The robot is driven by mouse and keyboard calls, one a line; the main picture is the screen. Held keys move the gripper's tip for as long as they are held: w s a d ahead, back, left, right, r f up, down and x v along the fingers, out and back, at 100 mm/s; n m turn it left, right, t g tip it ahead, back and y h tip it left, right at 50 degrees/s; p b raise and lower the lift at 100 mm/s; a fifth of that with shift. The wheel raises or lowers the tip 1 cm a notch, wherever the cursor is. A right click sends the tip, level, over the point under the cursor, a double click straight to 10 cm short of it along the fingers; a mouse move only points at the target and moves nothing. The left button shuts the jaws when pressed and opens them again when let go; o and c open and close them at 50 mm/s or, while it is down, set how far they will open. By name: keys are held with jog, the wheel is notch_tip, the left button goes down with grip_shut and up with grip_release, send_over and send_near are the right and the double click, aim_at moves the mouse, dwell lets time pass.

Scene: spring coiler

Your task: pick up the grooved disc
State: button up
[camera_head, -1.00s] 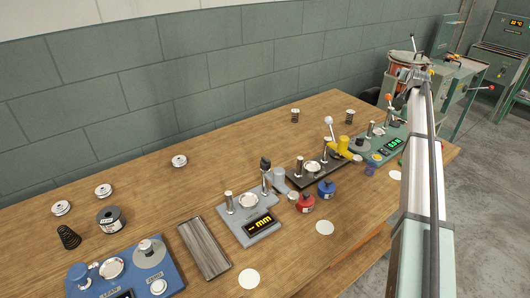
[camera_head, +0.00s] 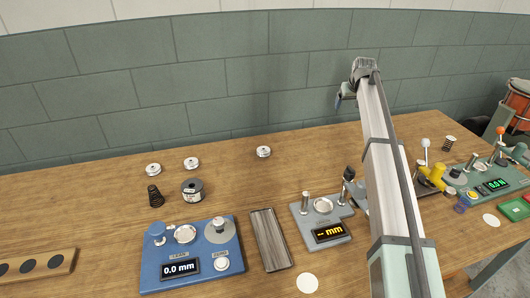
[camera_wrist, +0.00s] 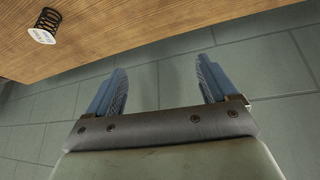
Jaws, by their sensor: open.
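Three small silver discs that look grooved stand at the back of the wooden bench in the head view: a left one (camera_head: 153,170), a middle one (camera_head: 191,163) and a right one (camera_head: 263,152). I cannot tell which is the task's disc. My gripper (camera_head: 341,100) is high in front of the wall, to the right of all three and apart from them. In the wrist view my gripper (camera_wrist: 160,76) is open, with nothing between its fingers. No disc of this kind shows clearly there.
A dark spring (camera_head: 154,196) and a labelled spool (camera_head: 192,190) stand before the discs. A blue gauge (camera_head: 155,261), a grey tray (camera_head: 269,240) and a grey gauge (camera_head: 302,226) line the front. A coil spring (camera_wrist: 46,22) shows in the wrist view. Bench around the right disc is clear.

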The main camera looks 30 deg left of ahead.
jog(key=s+a+n+g+h, duration=0.1)
jog(key=s+a+n+g, duration=0.2)
jog(key=s+a, duration=1.25)
jog(key=n+g+h, duration=0.2)
jog(key=n, duration=0.1)
send_over(264, 149)
jog(key=f, duration=0.8)
jog(key=shift+s+a+f, duration=0.25)
jog(key=shift+a, duration=0.05)
jog(key=shift+w+d+f, duration=0.1)
jog(key=shift+w+f, duration=0.05)
jog(key=shift+f, duration=1.2)
jog(key=shift+w+d+f, duration=0.1)
jog(key=shift+f, duration=1.25)
jog(key=shift+c, duration=0.2)
jog(key=c, duration=1.3)
jog(key=shift+r, duration=0.15)
jog(key=shift+c, duration=0.2)
